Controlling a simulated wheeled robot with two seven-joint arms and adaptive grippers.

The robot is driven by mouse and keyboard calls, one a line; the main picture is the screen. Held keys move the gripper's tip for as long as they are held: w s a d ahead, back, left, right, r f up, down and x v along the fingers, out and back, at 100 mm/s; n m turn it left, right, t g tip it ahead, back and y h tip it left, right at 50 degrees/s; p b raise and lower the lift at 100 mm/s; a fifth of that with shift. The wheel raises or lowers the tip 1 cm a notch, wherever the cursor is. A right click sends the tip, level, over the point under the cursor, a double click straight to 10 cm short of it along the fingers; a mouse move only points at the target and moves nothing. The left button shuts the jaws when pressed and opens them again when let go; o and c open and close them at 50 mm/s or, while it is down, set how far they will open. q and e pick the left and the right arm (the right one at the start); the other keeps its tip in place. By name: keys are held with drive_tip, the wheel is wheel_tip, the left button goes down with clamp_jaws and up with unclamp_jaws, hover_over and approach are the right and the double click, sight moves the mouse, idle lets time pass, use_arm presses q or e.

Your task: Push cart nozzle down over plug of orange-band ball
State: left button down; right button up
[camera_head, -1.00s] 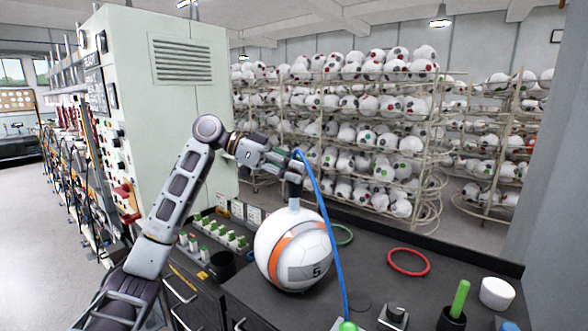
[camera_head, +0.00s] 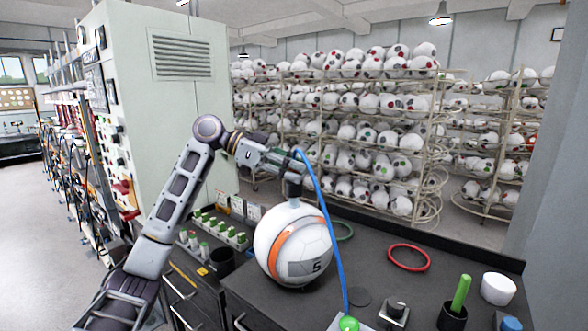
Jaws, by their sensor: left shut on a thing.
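A white ball with an orange band (camera_head: 293,245) and a "5" on a grey patch sits on the dark cart top (camera_head: 375,262). The dark nozzle (camera_head: 294,188) stands at the ball's top, on a pale plug (camera_head: 294,204); how far it is seated over the plug is too small to tell. A blue hose (camera_head: 325,215) runs from the nozzle's head down to the front of the cart. My left gripper (camera_head: 291,163) is shut on the nozzle, directly above the ball. My right gripper is not in view.
A grey cabinet (camera_head: 165,110) stands left, ball racks (camera_head: 345,130) behind.

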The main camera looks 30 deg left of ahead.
use_arm(q)
drive_tip(key=shift+f, duration=0.3)
drive_tip(key=shift+f+b, duration=0.25)
drive_tip(key=shift+b, duration=0.15)
drive_tip(key=shift+f, duration=0.2)
drive_tip(key=c, duration=1.1)
unclamp_jaws()
